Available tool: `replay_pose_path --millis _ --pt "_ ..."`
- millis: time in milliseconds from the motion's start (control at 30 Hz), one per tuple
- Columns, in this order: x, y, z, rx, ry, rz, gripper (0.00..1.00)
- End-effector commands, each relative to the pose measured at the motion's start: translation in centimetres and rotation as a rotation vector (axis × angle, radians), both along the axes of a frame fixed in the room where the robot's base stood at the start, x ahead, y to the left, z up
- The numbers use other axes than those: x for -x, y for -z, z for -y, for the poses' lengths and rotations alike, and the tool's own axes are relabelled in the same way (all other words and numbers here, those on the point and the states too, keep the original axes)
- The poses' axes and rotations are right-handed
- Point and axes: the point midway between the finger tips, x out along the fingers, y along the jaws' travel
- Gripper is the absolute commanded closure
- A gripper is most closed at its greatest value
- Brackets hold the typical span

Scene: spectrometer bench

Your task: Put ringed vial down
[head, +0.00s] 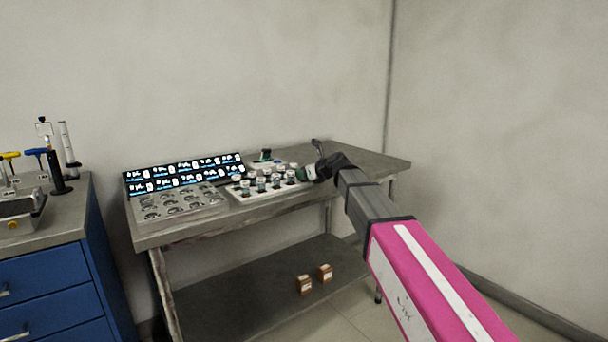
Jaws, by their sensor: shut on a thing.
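My gripper (306,174) is small in the head view, at the right end of a white vial rack (262,190) on the bench. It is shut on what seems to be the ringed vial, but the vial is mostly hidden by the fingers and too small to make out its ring. Several vials with pale caps (261,184) stand upright in the rack, just left of my gripper. I cannot tell whether the held vial touches the rack or bench.
A grey tray with round wells (180,203) lies left of the rack, before a lit display panel (184,174). A small dark-and-green item (265,155) stands behind the rack. The bench's right end (375,163) is clear.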

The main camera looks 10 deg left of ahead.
Motion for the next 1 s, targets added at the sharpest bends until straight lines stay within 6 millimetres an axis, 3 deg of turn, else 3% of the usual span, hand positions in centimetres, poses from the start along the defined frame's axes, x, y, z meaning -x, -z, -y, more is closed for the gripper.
replay_pose_path --millis 33,67,100,133,533,1000 --pt "0.0 0.2 0.0 0.000 0.000 0.000 0.91" --pt "0.0 0.1 0.0 0.000 0.000 0.000 0.58" --pt "0.0 0.1 0.0 0.000 0.000 0.000 0.45" --pt "0.0 0.1 0.0 0.000 0.000 0.000 0.42" --pt "0.4 -0.4 0.5 0.000 0.001 0.000 0.42" --pt "4.3 -3.6 7.5 0.000 0.002 0.001 0.42"
